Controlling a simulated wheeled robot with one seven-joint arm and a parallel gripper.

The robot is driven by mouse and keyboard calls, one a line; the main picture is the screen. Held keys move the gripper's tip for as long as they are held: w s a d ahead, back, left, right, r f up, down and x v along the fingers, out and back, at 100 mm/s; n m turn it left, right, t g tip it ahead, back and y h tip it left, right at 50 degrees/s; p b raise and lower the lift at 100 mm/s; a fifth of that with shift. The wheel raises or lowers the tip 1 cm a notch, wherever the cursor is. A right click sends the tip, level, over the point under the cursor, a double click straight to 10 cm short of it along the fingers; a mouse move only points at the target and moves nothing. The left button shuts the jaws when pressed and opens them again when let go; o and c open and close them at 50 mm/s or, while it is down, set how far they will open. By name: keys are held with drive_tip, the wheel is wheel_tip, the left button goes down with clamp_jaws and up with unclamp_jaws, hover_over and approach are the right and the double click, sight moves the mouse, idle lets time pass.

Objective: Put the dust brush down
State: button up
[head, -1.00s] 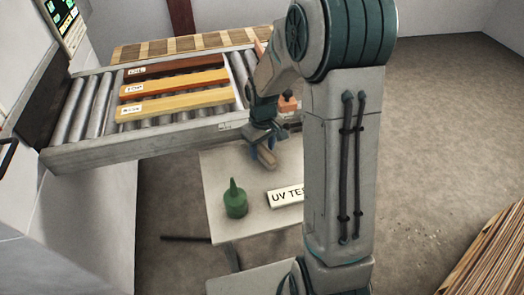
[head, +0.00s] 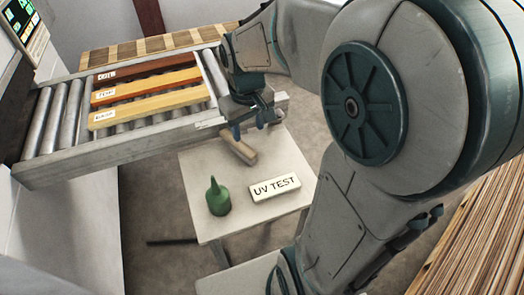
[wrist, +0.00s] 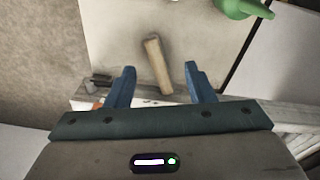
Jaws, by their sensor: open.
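The dust brush (head: 238,148), a tan wooden bar, lies near the far edge of the small white table (head: 205,170). My gripper (head: 249,130) is open just above and beyond the brush, with its blue fingers pointing down. In the wrist view the brush (wrist: 157,65) shows beyond the open fingertips (wrist: 159,70), in line with the gap between them. The fingers look clear of it. Its bristles cannot be made out.
A green bottle (head: 218,197) and a white "UV TEST" block (head: 274,187) stand on the table's near part. Behind is a roller conveyor (head: 60,122) with several coloured, labelled boards. Stacked wood (head: 470,235) is at the right.

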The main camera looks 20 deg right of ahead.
drive_tip(key=s+r+m+t, duration=0.1)
drive_tip(key=s+m, duration=0.1)
drive_tip(key=s, duration=0.8)
drive_tip(key=shift+s+m+t, duration=0.3)
drive_tip(key=shift+o, duration=0.4)
drive_tip(key=shift+r, duration=0.15)
idle(0.3)
drive_tip(key=n+g+p, duration=0.3)
drive_tip(key=n+p, duration=0.2)
drive_tip(key=p, duration=0.1)
hover_over(241, 144)
wheel_tip(241, 144, down, 4)
drive_tip(key=f, duration=0.1)
wheel_tip(241, 144, down, 14)
drive_tip(key=shift+s+r, duration=0.1)
drive_tip(key=shift+r, duration=0.15)
